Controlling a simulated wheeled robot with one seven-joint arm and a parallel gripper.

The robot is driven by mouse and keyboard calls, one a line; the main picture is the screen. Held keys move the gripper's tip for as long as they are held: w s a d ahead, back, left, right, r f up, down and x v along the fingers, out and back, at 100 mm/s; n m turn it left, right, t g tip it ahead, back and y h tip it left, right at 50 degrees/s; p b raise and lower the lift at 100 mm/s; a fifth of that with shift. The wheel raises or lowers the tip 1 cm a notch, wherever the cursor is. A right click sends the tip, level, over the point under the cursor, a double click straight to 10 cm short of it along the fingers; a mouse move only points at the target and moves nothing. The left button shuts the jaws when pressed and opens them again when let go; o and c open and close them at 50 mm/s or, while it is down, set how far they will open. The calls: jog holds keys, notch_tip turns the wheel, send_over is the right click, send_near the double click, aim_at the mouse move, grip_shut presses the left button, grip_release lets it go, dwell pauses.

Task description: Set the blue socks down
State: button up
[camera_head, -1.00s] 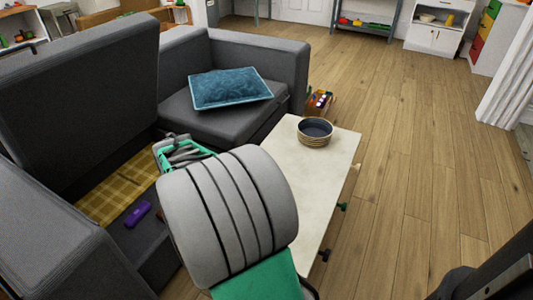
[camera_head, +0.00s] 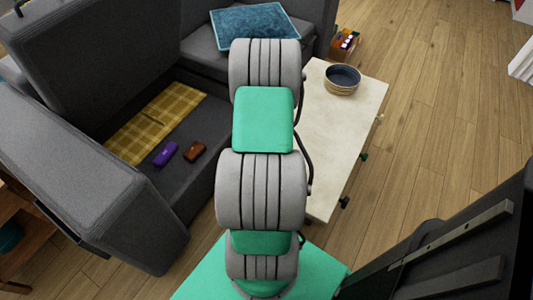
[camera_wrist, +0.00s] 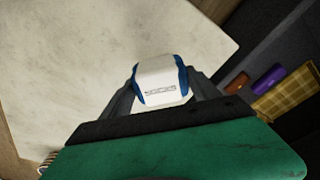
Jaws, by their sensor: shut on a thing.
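The blue socks (camera_wrist: 181,77) show in the wrist view as a small bundle, blue at both sides with a white printed band around the middle. My gripper (camera_wrist: 160,88) is shut on them, one finger at each side. Behind them in the wrist view is the pale top of the low table (camera_wrist: 60,60). How high the socks are above it I cannot tell. In the head view my arm hides the gripper and socks; the table (camera_head: 330,130) shows to the right of the arm.
A dark bowl (camera_head: 342,80) stands at the table's far end. Left of my arm, the grey sofa's open compartment holds a yellow plaid cloth (camera_head: 150,120), a purple case (camera_head: 166,154) and a brown case (camera_head: 195,151). A blue cushion (camera_head: 250,24) lies on the sofa. Much of the tabletop is bare.

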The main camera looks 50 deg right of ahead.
jog(key=shift+w+d+f, duration=0.15)
jog(key=shift+d+f, duration=0.15)
jog(key=shift+f, duration=0.2)
jog(key=shift+w+d+f+b, duration=0.15)
jog(key=shift+f+b, duration=0.1)
jog(key=shift+f, duration=0.65)
jog(key=shift+d+f+b, duration=0.1)
jog(key=shift+f+b, duration=0.15)
jog(key=shift+f, duration=0.6)
jog(key=shift+f, duration=0.2)
jog(key=o, duration=1.3)
jog(key=shift+r, duration=0.1)
jog(key=shift+o, duration=0.2)
